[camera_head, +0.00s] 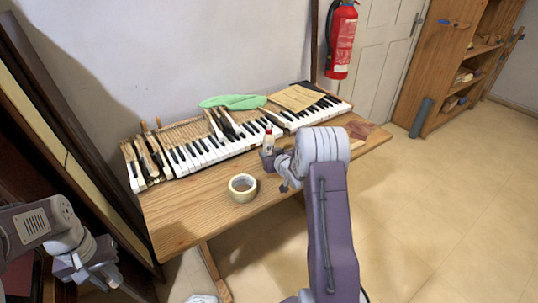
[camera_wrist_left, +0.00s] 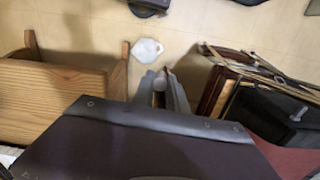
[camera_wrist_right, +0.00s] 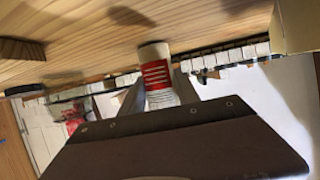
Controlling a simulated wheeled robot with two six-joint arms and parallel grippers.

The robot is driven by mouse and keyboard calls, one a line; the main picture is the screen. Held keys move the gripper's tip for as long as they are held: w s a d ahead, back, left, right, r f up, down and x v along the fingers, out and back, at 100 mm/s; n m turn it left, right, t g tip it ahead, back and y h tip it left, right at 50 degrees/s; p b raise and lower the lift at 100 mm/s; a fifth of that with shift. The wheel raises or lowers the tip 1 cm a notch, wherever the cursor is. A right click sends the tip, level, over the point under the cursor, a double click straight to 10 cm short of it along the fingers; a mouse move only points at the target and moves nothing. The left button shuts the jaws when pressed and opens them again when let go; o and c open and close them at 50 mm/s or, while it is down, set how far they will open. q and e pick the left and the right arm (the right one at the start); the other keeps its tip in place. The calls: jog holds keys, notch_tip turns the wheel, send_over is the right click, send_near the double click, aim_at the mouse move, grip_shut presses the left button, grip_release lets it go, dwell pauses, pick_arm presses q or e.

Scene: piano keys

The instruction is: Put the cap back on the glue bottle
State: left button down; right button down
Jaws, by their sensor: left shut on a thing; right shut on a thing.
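The glue bottle (camera_head: 268,143) is white with a red label and stands upright over the table in front of the piano keys. My right gripper (camera_head: 267,158) is shut around it; the right wrist view shows the bottle (camera_wrist_right: 157,75) between the fingers, its base at or close to the wood. My left gripper (camera_head: 110,282) hangs beyond the table's left front side, far from the bottle. In the left wrist view it is shut on a small pale rounded thing (camera_wrist_left: 160,84), apparently the cap, partly hidden by the fingers. The bottle's tip is too small to make out.
A tape roll (camera_head: 242,187) lies on the wooden table (camera_head: 185,220), left of my right gripper. Piano keys (camera_head: 210,150), a green cloth (camera_head: 232,102) and a wooden board (camera_head: 297,98) lie at the back. The table's left front is clear. Dark panels (camera_head: 60,130) stand left.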

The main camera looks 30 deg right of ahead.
jog(key=shift+f, duration=0.2)
jog(key=c, duration=0.9)
grip_release()
jog(key=shift+r, duration=0.15)
jog(key=shift+s+r, duration=0.15)
jog(key=shift+r, duration=0.05)
jog(key=p+v, duration=0.1)
jog(key=v, duration=1)
jog(key=shift+s, duration=0.3)
